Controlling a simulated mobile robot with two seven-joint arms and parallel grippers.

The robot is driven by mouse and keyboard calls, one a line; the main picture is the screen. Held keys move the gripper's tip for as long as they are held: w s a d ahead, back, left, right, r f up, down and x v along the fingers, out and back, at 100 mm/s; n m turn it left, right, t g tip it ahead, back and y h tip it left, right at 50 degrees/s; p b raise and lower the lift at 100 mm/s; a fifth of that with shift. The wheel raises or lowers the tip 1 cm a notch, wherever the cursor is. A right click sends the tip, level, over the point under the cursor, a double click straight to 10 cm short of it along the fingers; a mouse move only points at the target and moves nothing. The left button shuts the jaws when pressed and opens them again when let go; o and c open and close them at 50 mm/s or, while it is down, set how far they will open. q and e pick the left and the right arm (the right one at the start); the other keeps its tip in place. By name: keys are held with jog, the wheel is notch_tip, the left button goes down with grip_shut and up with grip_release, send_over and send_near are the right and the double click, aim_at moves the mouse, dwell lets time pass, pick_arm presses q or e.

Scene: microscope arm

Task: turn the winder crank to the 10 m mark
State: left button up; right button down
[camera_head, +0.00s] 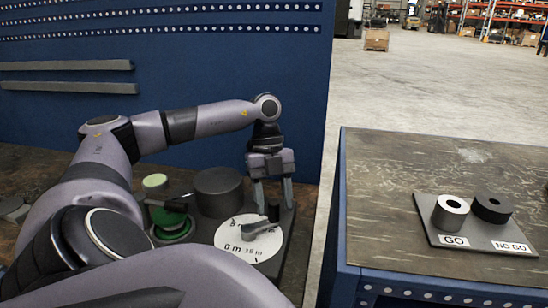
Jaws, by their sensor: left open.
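My left gripper (273,200) points down over the far right edge of the dial. Its two fingers are apart, just above and behind the knob. I cannot tell whether they touch it. The 10 m mark cannot be made out.
A dark drum (218,192) stands behind the dial. A green-topped part (172,225) and a pale green cap (154,181) are to its left. A separate table on the right holds a gauge plate (470,236) with two cylinders. A blue panel (180,70) rises behind the bench.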

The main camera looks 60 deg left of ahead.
pick_arm(q)
jog(key=v, duration=0.6)
jog(key=shift+r, duration=0.1)
dwell(0.5)
